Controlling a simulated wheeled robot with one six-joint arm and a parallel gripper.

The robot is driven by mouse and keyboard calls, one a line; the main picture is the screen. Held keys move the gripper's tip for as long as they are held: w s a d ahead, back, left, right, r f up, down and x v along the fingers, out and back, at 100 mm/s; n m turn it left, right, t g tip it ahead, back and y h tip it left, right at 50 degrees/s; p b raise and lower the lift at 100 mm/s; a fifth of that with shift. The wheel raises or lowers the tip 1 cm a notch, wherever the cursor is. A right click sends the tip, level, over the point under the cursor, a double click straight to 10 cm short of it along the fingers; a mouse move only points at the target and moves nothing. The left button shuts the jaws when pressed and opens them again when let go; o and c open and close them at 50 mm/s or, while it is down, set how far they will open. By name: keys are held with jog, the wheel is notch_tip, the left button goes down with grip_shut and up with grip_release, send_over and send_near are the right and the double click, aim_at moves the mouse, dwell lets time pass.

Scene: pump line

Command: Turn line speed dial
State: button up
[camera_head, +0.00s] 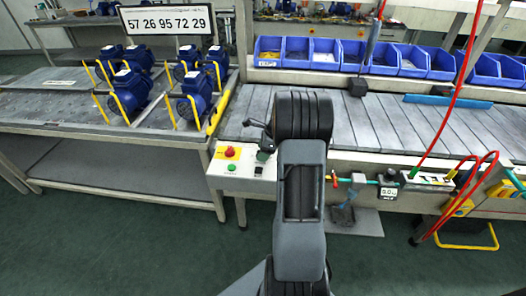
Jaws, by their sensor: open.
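A white control box (238,178) stands at the front edge of the line, left of my arm. It carries a red emergency-stop button (229,152) on a yellow plate and a green button (232,168). A small dark control (258,170) sits to their right; it may be the line speed dial, but its markings are too small to read. My gripper (259,141) is open and empty, above the box's right rear part. My arm partly hides it, and I cannot tell its exact gap to the control.
Blue pumps (132,92) with yellow handles stand on the left bench. Blue bins (325,54) line the back of the slatted conveyor (390,122). A small display (388,193) and red hoses (480,172) are at the right.

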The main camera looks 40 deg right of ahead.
jog(key=c, duration=0.9)
